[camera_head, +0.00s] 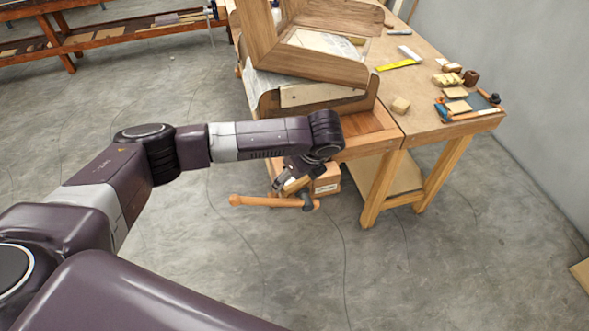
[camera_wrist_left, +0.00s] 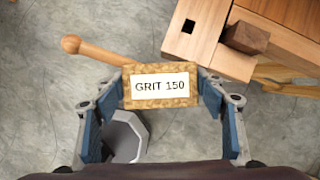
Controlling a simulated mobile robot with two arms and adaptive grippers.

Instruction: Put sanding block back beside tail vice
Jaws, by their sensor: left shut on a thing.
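The sanding block (camera_wrist_left: 160,104), a tan block with a white "GRIT 150" label, is between the blue-padded fingers of my left gripper (camera_wrist_left: 163,88). In the head view my left gripper (camera_head: 294,178) reaches down at the bench's near end, with the block largely hidden. The tail vice has a pale wooden jaw (camera_wrist_left: 207,38) with a dark square hole, up and right of the block in the wrist view. Its round-ended wooden handle (camera_wrist_left: 98,47) runs behind the block. In the head view the vice handle (camera_head: 262,201) sticks out below the gripper. My right gripper is out of view.
The wooden bench (camera_head: 385,143) carries a large bent wooden form (camera_head: 310,65). A yellow rule (camera_head: 397,65), small wood blocks (camera_head: 400,104) and a blue mat with tools (camera_head: 480,100) lie on its right part. Open concrete floor lies in front.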

